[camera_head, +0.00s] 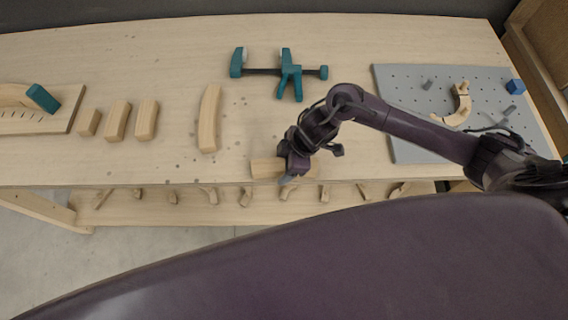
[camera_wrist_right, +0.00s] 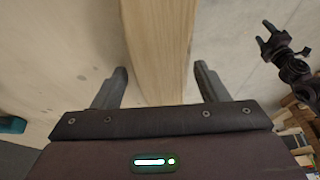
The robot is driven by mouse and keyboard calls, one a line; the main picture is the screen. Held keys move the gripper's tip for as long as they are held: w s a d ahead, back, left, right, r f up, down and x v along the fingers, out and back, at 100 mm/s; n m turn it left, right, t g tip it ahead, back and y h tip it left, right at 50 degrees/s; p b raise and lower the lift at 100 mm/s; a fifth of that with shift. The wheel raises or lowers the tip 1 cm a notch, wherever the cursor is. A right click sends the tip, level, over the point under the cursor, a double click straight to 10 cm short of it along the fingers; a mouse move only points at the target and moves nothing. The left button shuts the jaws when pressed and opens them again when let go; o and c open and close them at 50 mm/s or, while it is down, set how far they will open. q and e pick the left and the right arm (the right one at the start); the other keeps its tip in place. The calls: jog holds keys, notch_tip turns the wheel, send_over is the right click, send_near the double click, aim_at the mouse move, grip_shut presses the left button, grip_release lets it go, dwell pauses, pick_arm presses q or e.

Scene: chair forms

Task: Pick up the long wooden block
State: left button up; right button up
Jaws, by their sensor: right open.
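The long wooden block (camera_head: 264,169) lies near the front edge of the workbench, its length running left to right. My right gripper (camera_head: 289,179) is over it and hides part of its middle. In the right wrist view, the pale block (camera_wrist_right: 158,45) runs down between the two fingers of my right gripper (camera_wrist_right: 160,85). The fingers are open, one on each side, with a gap showing beside each. The block's end near the palm is hidden. My left gripper does not show in the head view.
Left of the block are a curved wooden piece (camera_head: 209,118) and several short blocks. A teal clamp (camera_head: 290,72) lies behind. A grey pegboard (camera_head: 408,150) is at right. A lower shelf (camera_head: 230,212) holds wooden pieces. An unidentified dark pronged part (camera_wrist_right: 287,60) shows in the wrist view.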

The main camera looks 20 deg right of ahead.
jog(key=c, duration=1.1)
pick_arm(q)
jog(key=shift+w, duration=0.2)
pick_arm(e)
jog(key=shift+c, duration=0.5)
jog(key=shift+r, duration=0.15)
